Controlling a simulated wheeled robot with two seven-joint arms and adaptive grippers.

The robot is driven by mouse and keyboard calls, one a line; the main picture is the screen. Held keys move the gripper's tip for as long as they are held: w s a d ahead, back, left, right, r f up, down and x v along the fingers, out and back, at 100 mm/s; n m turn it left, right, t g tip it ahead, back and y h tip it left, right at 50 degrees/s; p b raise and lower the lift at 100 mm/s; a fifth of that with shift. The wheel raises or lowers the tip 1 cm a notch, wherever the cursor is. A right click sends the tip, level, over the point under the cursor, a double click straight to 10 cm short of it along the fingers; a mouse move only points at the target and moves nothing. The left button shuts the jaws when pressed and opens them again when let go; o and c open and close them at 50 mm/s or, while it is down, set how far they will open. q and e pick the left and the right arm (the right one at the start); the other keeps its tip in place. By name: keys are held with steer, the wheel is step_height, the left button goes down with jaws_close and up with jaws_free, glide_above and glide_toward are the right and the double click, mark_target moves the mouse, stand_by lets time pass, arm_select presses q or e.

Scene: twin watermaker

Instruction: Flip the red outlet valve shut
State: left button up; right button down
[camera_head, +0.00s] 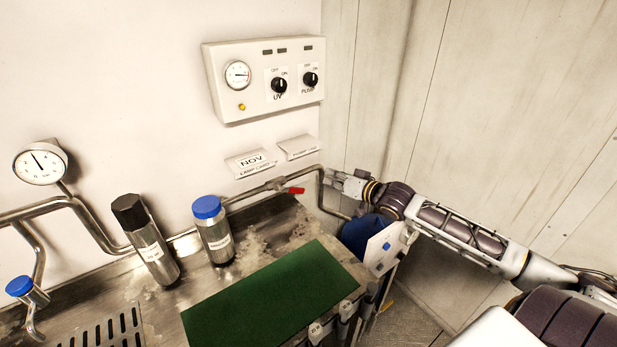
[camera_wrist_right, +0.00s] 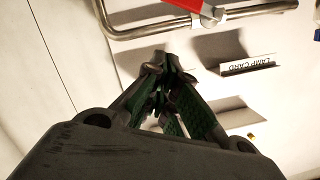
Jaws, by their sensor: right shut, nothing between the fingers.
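The red outlet valve handle (camera_head: 296,190) sits on the metal pipe (camera_head: 245,193) along the back wall. In the head view it points right, close to the line of the pipe. It also shows at the top edge of the right wrist view (camera_wrist_right: 203,5), partly cut off. My right gripper (camera_head: 335,178) is to the right of the handle, near the pipe's bend, apart from the handle. In the right wrist view its fingers (camera_wrist_right: 170,62) are closed together and empty. My left gripper is not in view.
Two cards (camera_head: 251,162) hang on the wall above the pipe. A control box (camera_head: 262,105) is higher up. Below are a green mat (camera_head: 270,300), a blue-capped bottle (camera_head: 214,238) and a black-capped bottle (camera_head: 155,250) on the metal counter. A panelled wall (camera_head: 480,110) stands at right.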

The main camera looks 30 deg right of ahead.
mark_target(292, 190)
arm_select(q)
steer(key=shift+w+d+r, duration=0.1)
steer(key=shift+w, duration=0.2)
arm_select(e)
steer(key=shift+s+a, duration=0.15)
steer(key=shift+a, duration=0.15)
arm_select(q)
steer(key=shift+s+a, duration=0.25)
arm_select(e)
steer(key=shift+w, duration=0.2)
arm_select(q)
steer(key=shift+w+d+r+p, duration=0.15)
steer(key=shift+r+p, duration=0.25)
steer(key=shift+p, duration=0.05)
arm_select(e)
steer(key=w+a+f, duration=0.4)
steer(key=w+f, duration=0.1)
steer(key=w, duration=0.3)
steer(key=shift+w+a+f, duration=0.2)
steer(key=shift+w+f, duration=0.1)
steer(key=shift+w, duration=0.1)
stand_by(1.1)
